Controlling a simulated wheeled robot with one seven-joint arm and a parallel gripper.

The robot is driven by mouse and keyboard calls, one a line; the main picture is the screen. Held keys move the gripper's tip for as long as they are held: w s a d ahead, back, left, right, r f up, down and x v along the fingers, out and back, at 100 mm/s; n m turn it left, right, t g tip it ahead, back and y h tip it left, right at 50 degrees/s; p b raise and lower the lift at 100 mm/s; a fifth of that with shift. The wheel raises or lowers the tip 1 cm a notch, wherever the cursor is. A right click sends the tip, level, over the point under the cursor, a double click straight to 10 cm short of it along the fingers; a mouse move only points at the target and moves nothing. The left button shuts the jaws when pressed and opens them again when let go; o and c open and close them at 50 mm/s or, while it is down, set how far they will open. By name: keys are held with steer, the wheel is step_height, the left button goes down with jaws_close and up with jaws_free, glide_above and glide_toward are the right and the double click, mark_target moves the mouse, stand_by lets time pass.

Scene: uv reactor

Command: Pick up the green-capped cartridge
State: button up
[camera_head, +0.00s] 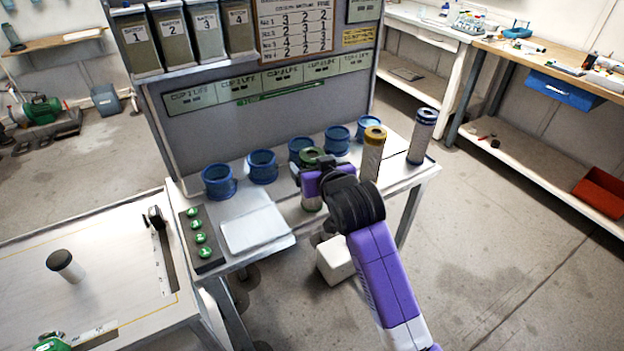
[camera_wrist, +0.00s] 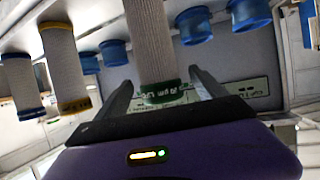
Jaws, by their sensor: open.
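The green-capped cartridge (camera_head: 312,204) stands on the bench, mostly hidden behind my gripper (camera_head: 314,180) in the head view. Its green cap shows just above the gripper. In the wrist view, which is upside down, the pale ribbed cartridge (camera_wrist: 150,38) and its green cap lie between the two fingers of my gripper (camera_wrist: 160,80). The jaws are open, with a finger on each side of the cap.
A yellow-capped cartridge (camera_head: 372,154) and a blue-capped cartridge (camera_head: 422,138) stand to the right on the bench. Several blue rings (camera_head: 262,168) line the panel's foot. A white plate (camera_head: 254,230) and a strip of green buttons (camera_head: 199,238) are left. A dark-topped cylinder (camera_head: 66,266) stands on the left table.

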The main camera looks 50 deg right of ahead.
steer(key=shift+x, duration=0.85)
jaws_close()
steer(key=shift+r, duration=0.1)
